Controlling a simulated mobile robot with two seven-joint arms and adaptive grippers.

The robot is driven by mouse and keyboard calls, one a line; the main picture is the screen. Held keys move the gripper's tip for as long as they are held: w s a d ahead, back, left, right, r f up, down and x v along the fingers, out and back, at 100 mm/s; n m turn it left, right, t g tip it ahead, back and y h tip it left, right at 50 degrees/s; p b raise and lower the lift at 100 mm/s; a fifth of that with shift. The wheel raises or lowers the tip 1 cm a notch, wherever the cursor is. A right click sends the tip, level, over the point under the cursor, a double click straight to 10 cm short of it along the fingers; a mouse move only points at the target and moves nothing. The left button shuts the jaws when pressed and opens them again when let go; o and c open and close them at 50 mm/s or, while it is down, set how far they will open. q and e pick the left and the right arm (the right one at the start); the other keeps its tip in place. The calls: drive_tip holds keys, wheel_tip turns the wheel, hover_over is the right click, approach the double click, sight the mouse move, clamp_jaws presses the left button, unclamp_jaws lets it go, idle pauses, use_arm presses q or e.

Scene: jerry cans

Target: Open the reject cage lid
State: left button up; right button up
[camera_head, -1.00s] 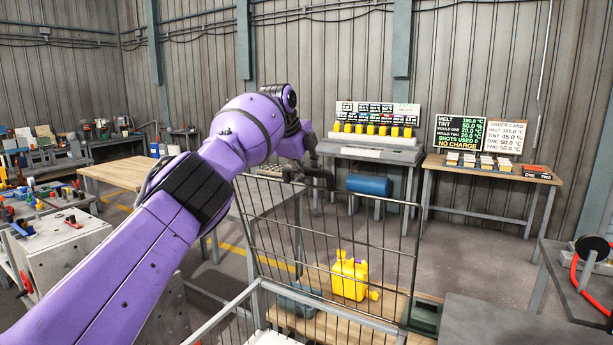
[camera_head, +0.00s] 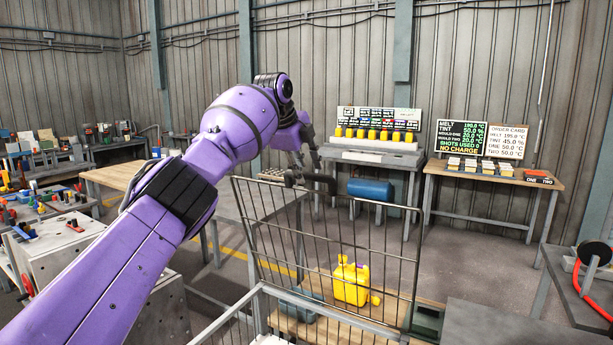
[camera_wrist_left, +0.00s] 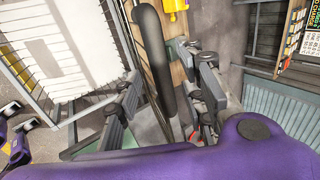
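The reject cage's wire-mesh lid (camera_head: 345,258) stands upright at the back of the pale cage frame (camera_head: 232,310) in the head view. A thick dark handle (camera_head: 321,182) runs along its top edge; it also shows in the left wrist view (camera_wrist_left: 154,60). My left gripper (camera_head: 310,165) is at this handle, partly hidden behind my purple wrist in the head view. In the left wrist view its two fingers are spread, one on each side of the handle, with gaps visible.
A yellow jerry can (camera_head: 349,284) shows through the mesh on a low wooden surface. A blue cylinder (camera_head: 370,189) is beyond the lid. A grey table (camera_head: 500,325) stands at right front, and a wooden-topped bench (camera_head: 120,177) at left.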

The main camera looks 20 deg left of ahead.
use_arm(q)
drive_tip(key=v, duration=0.8)
drive_tip(key=shift+s+r, duration=0.15)
drive_tip(key=shift+r, duration=0.15)
drive_tip(key=shift+f, duration=0.15)
